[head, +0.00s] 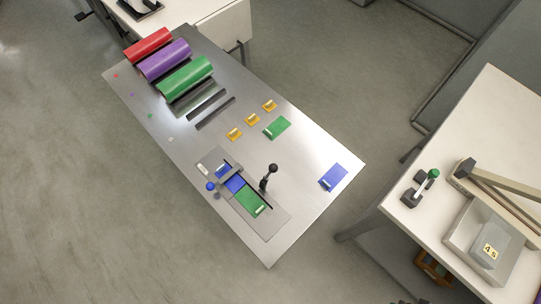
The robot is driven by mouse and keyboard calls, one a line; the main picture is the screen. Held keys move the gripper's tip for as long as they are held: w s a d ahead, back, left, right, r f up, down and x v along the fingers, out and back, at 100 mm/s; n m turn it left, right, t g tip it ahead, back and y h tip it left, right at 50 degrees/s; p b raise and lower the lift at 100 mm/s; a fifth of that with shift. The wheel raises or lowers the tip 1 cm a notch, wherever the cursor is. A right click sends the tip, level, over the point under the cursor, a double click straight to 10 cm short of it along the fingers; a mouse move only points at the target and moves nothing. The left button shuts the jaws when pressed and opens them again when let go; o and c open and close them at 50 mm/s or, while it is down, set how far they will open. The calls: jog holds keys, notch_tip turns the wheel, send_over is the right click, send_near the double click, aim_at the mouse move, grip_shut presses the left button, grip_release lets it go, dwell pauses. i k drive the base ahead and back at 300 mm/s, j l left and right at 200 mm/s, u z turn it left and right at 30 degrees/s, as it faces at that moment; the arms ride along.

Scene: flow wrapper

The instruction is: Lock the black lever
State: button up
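The black lever (266,180) stands on the metal worktop, with a round black knob at its upper end. It rises beside the right edge of a grey plate (268,228) that carries a green block and blue pieces. The lever looks close to upright with a slight tilt; whether it is locked cannot be told. My gripper is not in view.
The metal worktop (310,205) also holds red, purple and green rolls (186,77), orange pieces (252,120), a green block (278,127) and a blue block (333,177). A white table (500,120) at right carries a green-knobbed device (421,188). Grey floor lies open at left.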

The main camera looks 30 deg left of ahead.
aim_at(273, 168)
jog(key=k+j, duration=0.1)
jog(key=j, duration=0.35)
jog(key=k+j, duration=0.1)
jog(key=j, duration=0.4)
jog(key=k+j+z, duration=0.1)
jog(key=j, duration=0.35)
jog(key=k+j, duration=0.15)
jog(key=j, duration=0.3)
jog(key=k+l+z, duration=0.15)
jog(key=z, duration=0.35)
jog(key=k+l+z, duration=0.2)
jog(key=z, duration=0.25)
